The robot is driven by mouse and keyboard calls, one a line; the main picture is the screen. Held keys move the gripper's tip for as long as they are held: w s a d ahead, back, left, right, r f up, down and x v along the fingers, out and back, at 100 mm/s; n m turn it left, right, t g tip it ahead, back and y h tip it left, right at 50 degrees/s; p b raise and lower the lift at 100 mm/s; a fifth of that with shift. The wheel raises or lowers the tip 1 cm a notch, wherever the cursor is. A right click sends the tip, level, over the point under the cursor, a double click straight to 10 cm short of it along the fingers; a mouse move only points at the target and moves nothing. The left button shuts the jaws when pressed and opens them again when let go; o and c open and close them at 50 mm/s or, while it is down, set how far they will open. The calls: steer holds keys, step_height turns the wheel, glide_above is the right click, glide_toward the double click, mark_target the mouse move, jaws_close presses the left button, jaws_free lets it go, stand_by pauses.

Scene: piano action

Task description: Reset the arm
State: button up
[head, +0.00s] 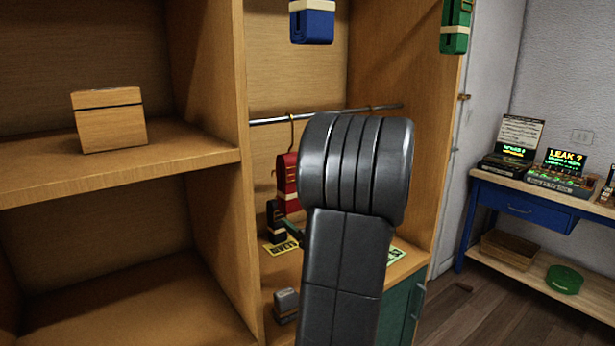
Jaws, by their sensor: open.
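My dark grey arm (345,230) rises from the bottom of the head view in front of the wardrobe's right compartment. Its rounded joint covers part of the hanging rail (270,120). I cannot make out my gripper; the arm hides whatever lies behind it. A small dark piece shows at the arm's left edge, but I cannot tell what it is.
A red item (288,175) hangs from the rail, with a dark item (275,222) below. Blue (312,24) and green (455,28) items are higher up. A wooden box (109,120) sits on the left shelf (120,172). A blue desk (525,205) stands right, beyond open floor.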

steer(key=shift+w+f+b, duration=0.1)
steer(key=shift+f+b, duration=0.75)
steer(key=shift+f, duration=0.8)
